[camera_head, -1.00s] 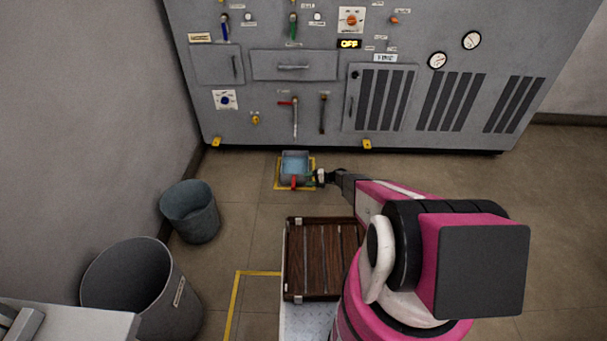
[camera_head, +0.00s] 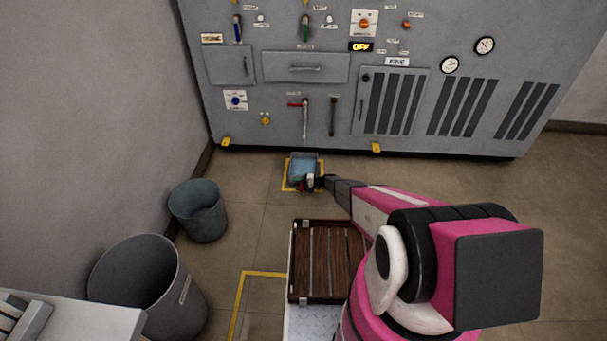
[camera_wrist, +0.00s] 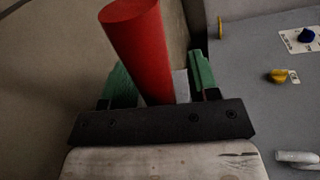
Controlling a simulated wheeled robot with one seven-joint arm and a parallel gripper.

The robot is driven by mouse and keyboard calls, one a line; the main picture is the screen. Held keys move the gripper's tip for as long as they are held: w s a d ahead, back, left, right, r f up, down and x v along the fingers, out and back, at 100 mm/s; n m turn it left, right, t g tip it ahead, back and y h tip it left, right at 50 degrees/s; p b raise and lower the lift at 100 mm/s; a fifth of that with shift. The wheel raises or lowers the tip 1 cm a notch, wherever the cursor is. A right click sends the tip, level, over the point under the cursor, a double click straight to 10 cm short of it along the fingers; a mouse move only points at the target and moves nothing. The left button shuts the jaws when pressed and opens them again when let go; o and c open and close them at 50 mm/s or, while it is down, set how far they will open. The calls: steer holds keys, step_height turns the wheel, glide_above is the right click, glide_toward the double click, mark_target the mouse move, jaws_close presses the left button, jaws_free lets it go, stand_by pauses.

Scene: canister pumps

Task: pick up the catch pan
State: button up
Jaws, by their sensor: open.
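The catch pan (camera_head: 304,164) is a small blue-grey open box on the floor inside a yellow square, in front of the machine. My gripper (camera_head: 311,182) is at its near edge and partly hides the pan's red handle. In the wrist view, the red handle (camera_wrist: 138,45) rises large and tilted between my gripper's (camera_wrist: 160,82) two green fingers. The fingers stand apart on either side of it. Whether either finger touches the handle cannot be told. The pan's body cannot be made out in the wrist view.
The grey machine (camera_head: 290,115) with levers and vents stands just behind the pan. A small bin (camera_head: 198,212) and a larger bin (camera_head: 150,285) stand at left. A crate with a slatted wooden top (camera_head: 328,262) is nearer. Floor left of the pan is clear.

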jaws_close()
steer(key=shift+r, duration=0.15)
